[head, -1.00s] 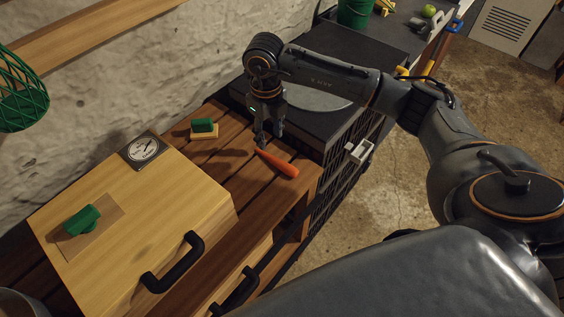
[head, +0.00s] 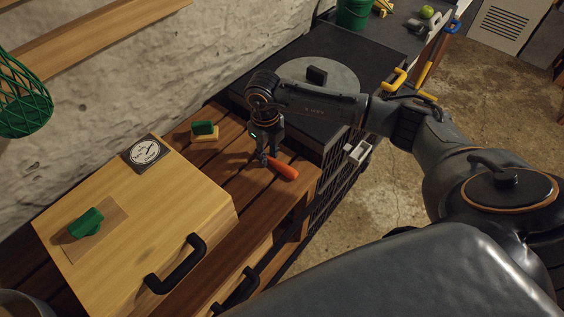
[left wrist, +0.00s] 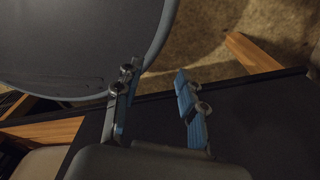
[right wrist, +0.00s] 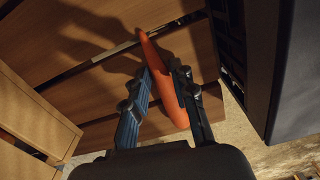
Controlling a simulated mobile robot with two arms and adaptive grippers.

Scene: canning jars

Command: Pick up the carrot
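The orange carrot (head: 283,168) lies on the brown slatted wooden top, its thicker end toward the lower right. My right gripper (head: 264,160) points down at it, with the fingertips at the carrot's narrower part. In the right wrist view the carrot (right wrist: 172,92) runs between the two fingers (right wrist: 161,70), which are drawn in close on both sides of it and seem to touch it. It looks still at the surface. My left gripper (left wrist: 155,72) shows in the left wrist view, open and empty, over dark surfaces away from the carrot.
A light wooden box (head: 140,215) with a black handle and a dial (head: 146,152) stands left of the carrot. A green-and-yellow sponge (head: 204,131) lies behind it. A black unit with a round grey plate (head: 318,76) stands at the right, close by my right arm.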

